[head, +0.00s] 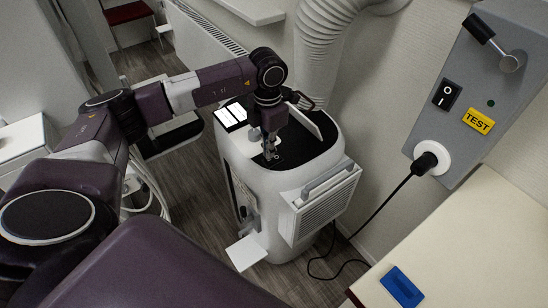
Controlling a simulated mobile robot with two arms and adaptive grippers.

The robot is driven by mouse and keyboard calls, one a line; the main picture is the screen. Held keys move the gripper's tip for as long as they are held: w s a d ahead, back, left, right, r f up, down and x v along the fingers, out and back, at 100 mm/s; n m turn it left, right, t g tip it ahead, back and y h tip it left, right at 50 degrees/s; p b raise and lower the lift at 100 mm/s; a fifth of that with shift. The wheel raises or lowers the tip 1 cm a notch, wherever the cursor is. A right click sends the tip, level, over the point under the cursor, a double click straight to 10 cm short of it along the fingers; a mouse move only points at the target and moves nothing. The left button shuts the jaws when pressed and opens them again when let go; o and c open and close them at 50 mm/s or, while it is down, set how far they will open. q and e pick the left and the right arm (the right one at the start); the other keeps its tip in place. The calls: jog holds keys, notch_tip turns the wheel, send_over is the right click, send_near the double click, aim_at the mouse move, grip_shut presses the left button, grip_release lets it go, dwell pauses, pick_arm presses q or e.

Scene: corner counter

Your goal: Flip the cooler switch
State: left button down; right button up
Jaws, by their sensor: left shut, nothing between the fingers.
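The cooler (236,150) is a white floor unit with a black top, standing in the middle of the head view. A thick white hose rises behind it. My left arm reaches over it from the left. My left gripper (269,150) points down, shut and empty, at the cooler's black top. It is close to a small dark control plate (275,160) there. I cannot tell whether the fingertips touch it, and the gripper partly hides that spot. The position of any switch there is too small to tell. My right gripper is not in view.
A pale counter (470,250) at lower right holds a blue object (402,287). A radiator stands behind the arm.

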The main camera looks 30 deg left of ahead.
pick_arm(q)
jog(key=shift+f+b, duration=0.3)
jog(key=shift+f, duration=0.15)
jog(key=shift+f+b, duration=0.5)
jog(key=shift+f, duration=0.2)
dwell(0.4)
jog(key=shift+r, duration=0.2)
jog(key=shift+r+p, duration=2.35)
jog(key=shift+r, duration=1.05)
